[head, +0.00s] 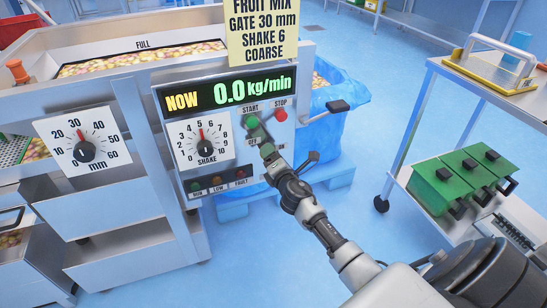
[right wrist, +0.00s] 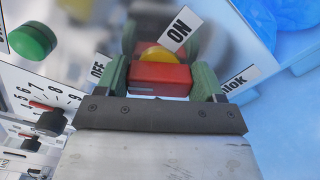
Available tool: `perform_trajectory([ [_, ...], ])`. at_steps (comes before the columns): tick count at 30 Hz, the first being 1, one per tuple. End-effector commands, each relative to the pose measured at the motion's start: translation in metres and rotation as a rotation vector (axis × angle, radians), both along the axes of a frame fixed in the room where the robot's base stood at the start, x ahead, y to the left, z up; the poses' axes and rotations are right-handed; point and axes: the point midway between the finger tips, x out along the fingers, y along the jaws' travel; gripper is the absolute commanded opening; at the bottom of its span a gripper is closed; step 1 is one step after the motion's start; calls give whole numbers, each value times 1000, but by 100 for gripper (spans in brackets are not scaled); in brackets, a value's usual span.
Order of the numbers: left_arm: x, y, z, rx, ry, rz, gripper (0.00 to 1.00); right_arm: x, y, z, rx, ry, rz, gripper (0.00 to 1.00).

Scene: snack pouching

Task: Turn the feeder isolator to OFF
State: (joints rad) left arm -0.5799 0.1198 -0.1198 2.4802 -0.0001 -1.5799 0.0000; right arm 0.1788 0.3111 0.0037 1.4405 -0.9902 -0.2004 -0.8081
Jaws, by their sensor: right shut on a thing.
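The feeder isolator has a red handle (right wrist: 160,76) with a yellow centre (right wrist: 156,54), seen in the right wrist view. An ON label (right wrist: 179,28) lies past its top right, an OFF label (right wrist: 98,68) to its left and a third label (right wrist: 236,78) to its right. My right gripper (right wrist: 160,82) is shut on the red handle, one green finger pad on each side. In the head view my right gripper (head: 262,143) reaches the lower right of the control panel (head: 222,167) and hides the handle. I cannot tell exactly where the handle points. My left gripper is not in view.
A green START button (head: 252,122) and a red STOP button (head: 281,115) sit just above the gripper. The shake dial (head: 201,142) is to the left. The display (head: 225,93) reads 0.0 kg/min. A blue-lined bin (head: 338,125) and a cart with green boxes (head: 450,186) stand right.

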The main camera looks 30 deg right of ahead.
Motion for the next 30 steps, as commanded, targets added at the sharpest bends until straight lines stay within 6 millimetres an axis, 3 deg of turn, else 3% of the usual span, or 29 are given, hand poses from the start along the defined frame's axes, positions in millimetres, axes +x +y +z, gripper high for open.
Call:
perform_trajectory([
  [23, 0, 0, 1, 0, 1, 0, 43, -1, 1, -2, -100, 29, 2, 44],
  [24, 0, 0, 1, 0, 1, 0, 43, -1, 1, -2, -101, 29, 2, 73],
  [28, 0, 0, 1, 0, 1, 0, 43, 0, 1, -1, -99, 27, 2, 93],
  [30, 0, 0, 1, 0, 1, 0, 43, 0, 1, -1, -98, 26, 1, 94],
])
